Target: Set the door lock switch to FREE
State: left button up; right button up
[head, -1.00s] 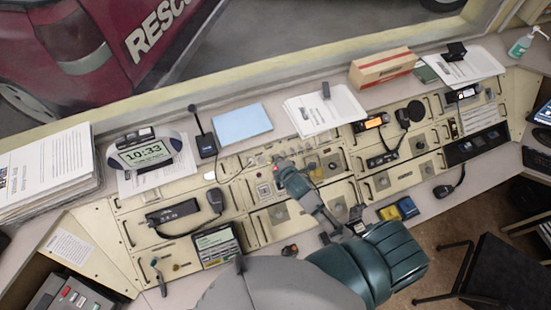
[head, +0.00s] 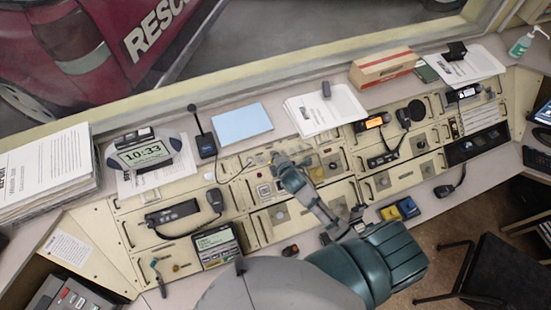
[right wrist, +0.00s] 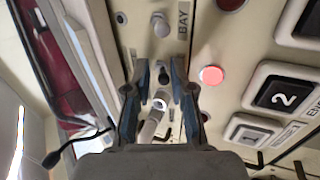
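My right gripper (head: 276,158) reaches over the cream console panel, its fingertips close to the panel's upper part. In the right wrist view my right gripper (right wrist: 160,75) is open, with one finger on each side of a pale grey toggle lever (right wrist: 150,126). The lever shows between the fingers; I cannot tell whether they touch it. Its lettering is hidden, so I cannot confirm it is the door lock switch or read its position. Another toggle (right wrist: 160,25) stands beyond the fingertips beside the label "BAY". My left gripper is not in view.
A desk microphone (head: 205,140) and blue pad (head: 242,123) stand behind the panel. Papers (head: 325,110) lie on the ledge.

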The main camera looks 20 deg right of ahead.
jog(key=shift+w+r, duration=0.1)
jog(key=shift+w+a+r, duration=0.25)
jog(key=shift+w+r, duration=0.3)
jog(key=shift+s+r, duration=0.3)
jog(key=shift+r, duration=0.2)
jog(key=shift+s+r, duration=0.3)
jog(key=shift+r, duration=0.2)
jog(key=shift+s+r, duration=1.05)
jog(key=shift+r, duration=0.3)
